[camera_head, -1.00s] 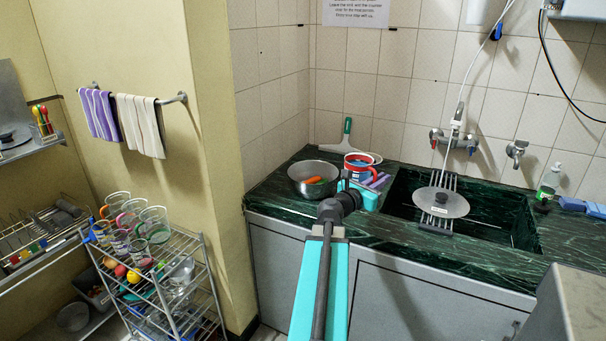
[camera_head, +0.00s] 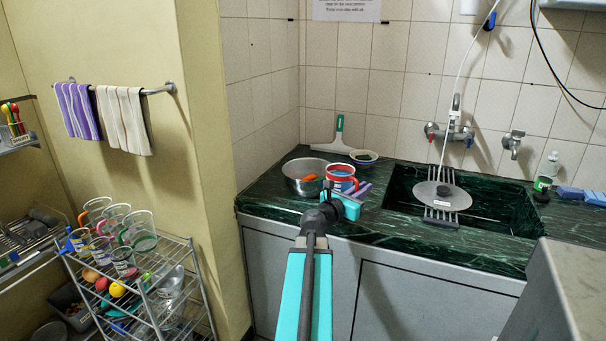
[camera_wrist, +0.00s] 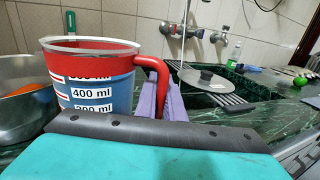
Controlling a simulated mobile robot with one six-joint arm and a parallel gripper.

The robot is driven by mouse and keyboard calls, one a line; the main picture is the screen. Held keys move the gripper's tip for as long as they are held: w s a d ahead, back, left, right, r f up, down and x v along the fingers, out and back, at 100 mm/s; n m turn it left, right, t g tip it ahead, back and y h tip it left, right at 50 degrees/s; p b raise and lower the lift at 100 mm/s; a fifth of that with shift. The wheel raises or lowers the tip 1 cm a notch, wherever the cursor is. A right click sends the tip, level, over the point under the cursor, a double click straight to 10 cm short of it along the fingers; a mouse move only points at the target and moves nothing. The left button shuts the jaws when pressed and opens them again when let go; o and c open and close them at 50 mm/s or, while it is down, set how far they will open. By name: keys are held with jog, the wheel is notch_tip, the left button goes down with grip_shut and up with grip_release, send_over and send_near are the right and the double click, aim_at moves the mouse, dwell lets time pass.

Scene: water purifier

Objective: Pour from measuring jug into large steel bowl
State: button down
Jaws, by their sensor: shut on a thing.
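The measuring jug (camera_head: 341,184), red at the top with ml marks and blue showing inside, stands upright at the right side of the steel bowl. It also shows in the wrist view (camera_wrist: 92,92), with its red handle towards my gripper. My gripper (camera_head: 361,191), teal with purple fingers, is shut on the jug at its handle; the exact grip is partly hidden. The large steel bowl (camera_head: 302,189) sits on the dark green counter with an orange item in it. It shows at the left edge of the wrist view (camera_wrist: 22,118).
A small bowl (camera_head: 364,155) and a green-handled squeegee (camera_head: 338,136) are behind, near the tiled wall. The sink (camera_head: 490,206) with a grey disc on a rack (camera_head: 439,193) lies right. A wire cart (camera_head: 150,300) holding cups stands at the left.

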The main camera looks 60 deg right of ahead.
jog(key=shift+w+f, duration=0.15)
jog(key=shift+w+r+p, duration=0.15)
jog(key=shift+r+p, duration=0.3)
jog(key=shift+p, duration=0.05)
jog(key=w+r+n+p, duration=0.1)
jog(key=r+p, duration=0.2)
jog(key=p, duration=0.3)
jog(key=w+d+r+n+p, duration=0.1)
jog(key=r+n+p, duration=0.1)
jog(key=p, duration=0.3)
jog(key=w+r+n+y+p, duration=0.1)
jog(key=r+n+p, duration=0.1)
jog(key=r+p, duration=0.3)
jog(key=shift+w+d+p, duration=0.15)
jog(key=shift+d+p, duration=0.25)
jog(key=shift+p, duration=0.45)
jog(key=shift+w+d+r+n+p, duration=0.1)
jog(key=shift+w+n+p, duration=0.05)
jog(key=shift+n+p, duration=0.3)
jog(key=shift+w+d+n+p, duration=0.15)
jog(key=shift+w+n+p, duration=0.1)
jog(key=shift+p, duration=0.15)
jog(key=shift+w, duration=0.1)
